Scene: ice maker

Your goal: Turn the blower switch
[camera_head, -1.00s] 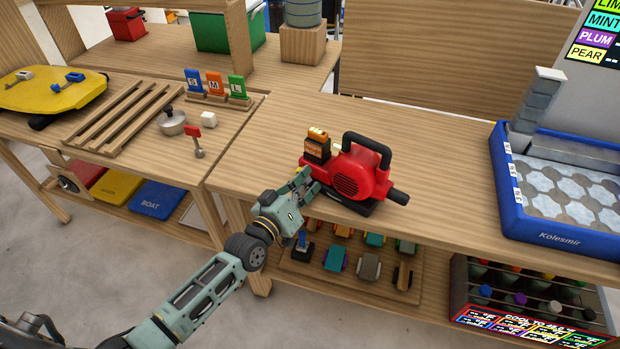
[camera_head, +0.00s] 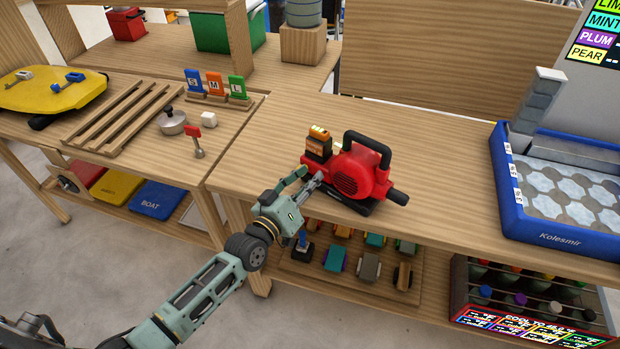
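The red blower (camera_head: 355,177) stands on the wooden table. It has a black handle on top, a black nozzle at the right and a black and orange block at its left end. My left gripper (camera_head: 313,173) is at the blower's lower left side, with its fingers pointing at the body. The fingers look apart, with a small gap between the tips. One fingertip overlaps the blower's edge; I cannot tell whether it touches. I cannot make out the switch; the fingers may cover it. My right gripper is out of view.
A blue-rimmed tray (camera_head: 512,212) stands at the right of the table. A shelf below (camera_head: 330,283) holds several small coloured items. A red-handled lever (camera_head: 194,138) and a lidded pot (camera_head: 172,122) are on the left table. The tabletop behind the blower is clear.

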